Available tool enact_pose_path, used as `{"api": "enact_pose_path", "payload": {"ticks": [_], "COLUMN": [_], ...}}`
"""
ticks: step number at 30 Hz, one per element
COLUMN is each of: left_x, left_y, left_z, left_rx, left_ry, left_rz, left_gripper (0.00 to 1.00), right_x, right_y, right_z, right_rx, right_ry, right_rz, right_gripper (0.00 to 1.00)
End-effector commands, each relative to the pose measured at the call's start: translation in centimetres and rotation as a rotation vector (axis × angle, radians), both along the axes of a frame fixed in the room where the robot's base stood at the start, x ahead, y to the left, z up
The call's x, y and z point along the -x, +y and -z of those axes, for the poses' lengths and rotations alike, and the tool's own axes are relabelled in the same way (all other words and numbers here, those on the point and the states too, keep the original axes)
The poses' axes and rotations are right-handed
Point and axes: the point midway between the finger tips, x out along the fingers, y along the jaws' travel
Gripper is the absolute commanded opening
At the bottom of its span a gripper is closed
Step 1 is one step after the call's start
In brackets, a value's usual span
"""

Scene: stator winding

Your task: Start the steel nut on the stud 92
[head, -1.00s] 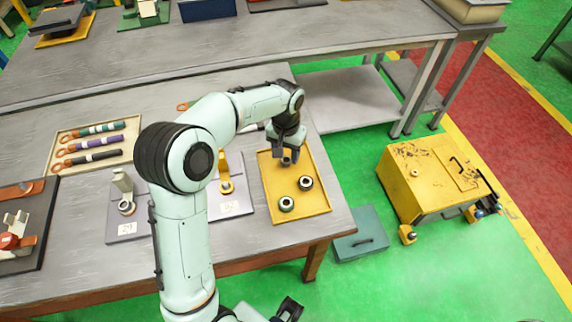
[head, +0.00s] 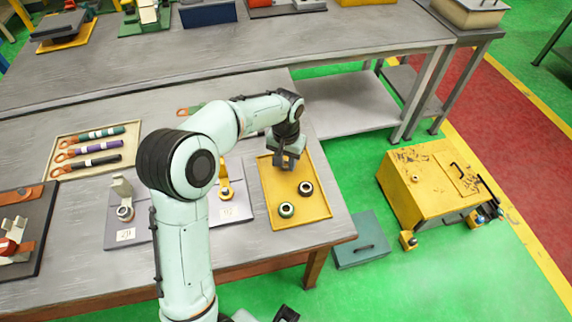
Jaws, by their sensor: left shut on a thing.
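My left gripper (head: 286,164) points down over the upper part of the yellow tray (head: 319,212). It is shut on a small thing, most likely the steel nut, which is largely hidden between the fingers. A dark nut (head: 305,188) and a green-edged nut (head: 286,210) lie in the tray below it. To the left, one plate carries a stud with a ring (head: 125,212) and a label. A second plate (head: 240,210) has a yellow upright and a stud (head: 225,193), partly behind my arm. The labels are too small to read surely. My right gripper (head: 287,314) shows at the bottom edge, its jaws unclear.
A pale tray (head: 67,171) with several banded tools lies at the left. A dark fixture plate (head: 32,255) is at the far left. A yellow cart (head: 430,185) and a teal box (head: 360,245) stand on the floor at the right. Bare bench lies between the trays.

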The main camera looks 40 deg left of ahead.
Motion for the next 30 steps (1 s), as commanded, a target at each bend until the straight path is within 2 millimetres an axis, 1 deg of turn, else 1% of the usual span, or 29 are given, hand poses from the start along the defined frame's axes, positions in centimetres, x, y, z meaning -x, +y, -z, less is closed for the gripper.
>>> {"api": "enact_pose_path", "payload": {"ticks": [1,6,27,30], "left_x": [-0.1,-0.1,-0.1,-0.1], "left_y": [0.0,0.0,0.0,0.0], "left_z": [-0.8,-2.2,-7.8,-8.3], "left_rx": [0.0,0.0,0.0,0.0], "left_ry": [-0.002,-0.003,-0.003,-0.003], "left_rz": [0.0,0.0,0.001,0.001], "left_gripper": [0.07,0.07,0.07,0.07], "right_x": [-0.2,-0.8,-3.2,-3.5], "right_y": [0.0,0.0,0.0,0.0], "right_z": [-0.6,-1.7,-5.7,-6.1], "right_rx": [0.0,0.0,0.0,0.0], "right_ry": [-0.003,-0.009,-0.037,-0.039], "right_rz": [0.0,0.0,0.0,-0.001], "right_gripper": [0.43,0.43,0.43,0.43]}}
